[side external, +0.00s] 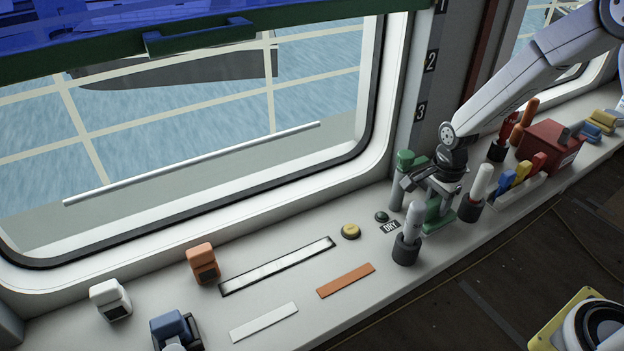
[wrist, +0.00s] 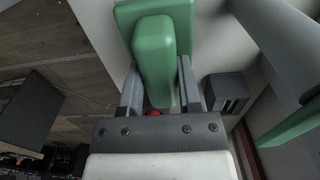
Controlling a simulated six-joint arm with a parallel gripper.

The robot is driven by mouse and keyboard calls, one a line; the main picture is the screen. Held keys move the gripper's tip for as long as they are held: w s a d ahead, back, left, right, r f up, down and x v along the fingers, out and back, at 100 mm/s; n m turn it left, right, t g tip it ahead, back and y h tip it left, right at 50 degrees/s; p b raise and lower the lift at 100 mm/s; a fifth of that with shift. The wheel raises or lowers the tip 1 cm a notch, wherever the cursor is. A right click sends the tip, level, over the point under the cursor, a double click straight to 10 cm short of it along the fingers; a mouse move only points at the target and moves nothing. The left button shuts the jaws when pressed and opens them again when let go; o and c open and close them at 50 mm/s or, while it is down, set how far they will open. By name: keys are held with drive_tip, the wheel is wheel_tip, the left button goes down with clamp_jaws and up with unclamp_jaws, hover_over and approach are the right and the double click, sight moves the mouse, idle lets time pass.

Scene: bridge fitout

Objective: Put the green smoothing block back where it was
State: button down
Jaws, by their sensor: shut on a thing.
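The green smoothing block (side external: 438,216) is a flat green plate with a raised green handle. My gripper (side external: 440,185) is shut on that handle, pointing down over the white sill. In the wrist view the handle of the block (wrist: 153,60) sits between the two grey fingers of my gripper (wrist: 159,85), with the plate beyond it. The block is among upright holders at the right part of the sill. I cannot tell whether its underside touches the sill. The place where it was before is not identifiable.
A white-handled tool in a black holder (side external: 407,246) stands in front left of the block, another (side external: 476,192) close right.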

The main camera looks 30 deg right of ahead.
sight(438, 201)
drive_tip(key=shift+f, duration=0.9)
drive_tip(key=shift+f, duration=0.15)
drive_tip(key=shift+c, duration=1.4)
unclamp_jaws()
drive_tip(key=shift+r, duration=6.2)
